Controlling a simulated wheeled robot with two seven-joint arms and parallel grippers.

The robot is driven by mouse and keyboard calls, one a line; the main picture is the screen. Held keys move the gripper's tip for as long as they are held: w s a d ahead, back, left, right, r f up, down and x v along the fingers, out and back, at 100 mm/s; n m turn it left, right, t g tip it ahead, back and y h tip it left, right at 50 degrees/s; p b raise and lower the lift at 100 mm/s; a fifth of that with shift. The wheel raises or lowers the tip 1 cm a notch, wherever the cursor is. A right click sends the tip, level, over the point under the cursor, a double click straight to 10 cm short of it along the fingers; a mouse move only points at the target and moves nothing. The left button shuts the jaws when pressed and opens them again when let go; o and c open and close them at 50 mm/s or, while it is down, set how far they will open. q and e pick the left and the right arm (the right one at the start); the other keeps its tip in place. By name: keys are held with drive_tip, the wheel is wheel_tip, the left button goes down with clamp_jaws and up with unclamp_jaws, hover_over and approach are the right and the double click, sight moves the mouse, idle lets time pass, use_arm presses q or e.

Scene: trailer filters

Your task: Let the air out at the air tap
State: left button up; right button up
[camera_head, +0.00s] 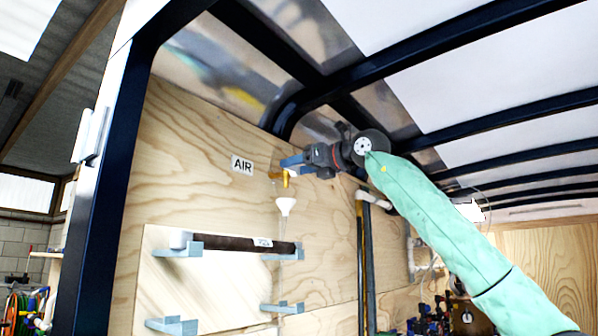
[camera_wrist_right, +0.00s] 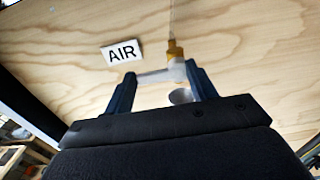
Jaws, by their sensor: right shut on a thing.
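The air tap (camera_head: 287,178) is a small brass fitting on the plywood wall, right of a white AIR label (camera_head: 242,165). In the right wrist view the tap (camera_wrist_right: 175,50) has a brass body and a pale crosswise handle (camera_wrist_right: 155,76). My right gripper (camera_head: 290,164) reaches the tap from the right. Its blue fingers (camera_wrist_right: 160,82) stand on either side of the pale handle, shut on it. In the head view the fingers partly hide the tap. My left gripper is not in view.
A white funnel (camera_head: 285,205) hangs just below the tap. Lower, a dark cylinder (camera_head: 240,243) lies on blue-grey brackets. A dark frame post (camera_head: 100,200) stands at the left and dark roof ribs cross overhead. Vertical pipes (camera_head: 363,250) run right of the shelf.

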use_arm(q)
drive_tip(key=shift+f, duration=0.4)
use_arm(e)
drive_tip(key=o, duration=1)
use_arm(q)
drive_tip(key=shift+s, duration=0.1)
use_arm(e)
drive_tip(key=shift+d, duration=0.15)
drive_tip(key=shift+s+d, duration=0.25)
use_arm(q)
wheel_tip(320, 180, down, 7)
drive_tip(key=b, duration=0.1)
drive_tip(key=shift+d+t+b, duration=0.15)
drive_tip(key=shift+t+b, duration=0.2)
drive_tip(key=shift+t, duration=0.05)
use_arm(e)
drive_tip(key=shift+v, duration=3.5)
